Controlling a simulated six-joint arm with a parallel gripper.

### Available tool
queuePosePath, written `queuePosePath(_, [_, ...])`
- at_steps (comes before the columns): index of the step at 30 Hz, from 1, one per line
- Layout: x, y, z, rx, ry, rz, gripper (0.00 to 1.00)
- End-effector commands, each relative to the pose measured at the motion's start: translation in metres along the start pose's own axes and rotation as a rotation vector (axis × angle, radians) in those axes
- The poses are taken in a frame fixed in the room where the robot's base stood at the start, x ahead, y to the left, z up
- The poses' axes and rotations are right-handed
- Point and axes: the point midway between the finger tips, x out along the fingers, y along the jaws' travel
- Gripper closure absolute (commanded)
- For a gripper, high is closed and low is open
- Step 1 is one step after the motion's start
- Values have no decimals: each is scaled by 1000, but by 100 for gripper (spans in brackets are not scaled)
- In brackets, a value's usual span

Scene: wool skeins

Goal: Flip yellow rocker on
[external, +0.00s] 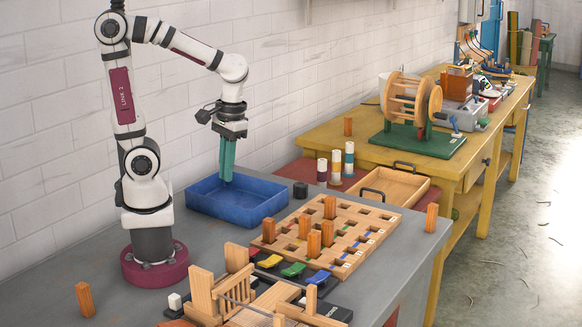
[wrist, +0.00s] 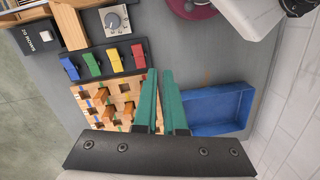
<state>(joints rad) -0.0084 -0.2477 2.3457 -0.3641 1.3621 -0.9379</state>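The yellow rocker (external: 269,261) sits in a dark switch strip with a red, a green (external: 293,270) and a blue rocker (external: 318,277). In the wrist view the yellow rocker (wrist: 114,60) lies between the green (wrist: 92,64) and red (wrist: 138,56) ones. I cannot tell which way it is tilted.
The blue tray (external: 205,207) is empty. A wooden frame (external: 215,290) stands near the strip. A grey box with a knob (wrist: 116,20) is beside the switches.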

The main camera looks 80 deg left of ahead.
Motion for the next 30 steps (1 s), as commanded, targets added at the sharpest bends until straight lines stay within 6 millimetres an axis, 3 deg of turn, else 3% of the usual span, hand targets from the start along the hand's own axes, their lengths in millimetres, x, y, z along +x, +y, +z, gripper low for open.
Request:
queuePosePath(6, [13, 55, -41, -983, -161, 3, 100])
queuePosePath(9, [22, 75, -56, -1348, -221, -30, 100])
queuePosePath(12, [30, 87, -66, -1600, -263, -67, 100])
queuePosePath(17, [35, 96, -73, -1772, -288, -95, 100])
queuePosePath(26, [35, 96, -73, -1781, -289, -97, 100])
queuePosePath(30, [48, 98, -69, -1781, -290, -100, 100])
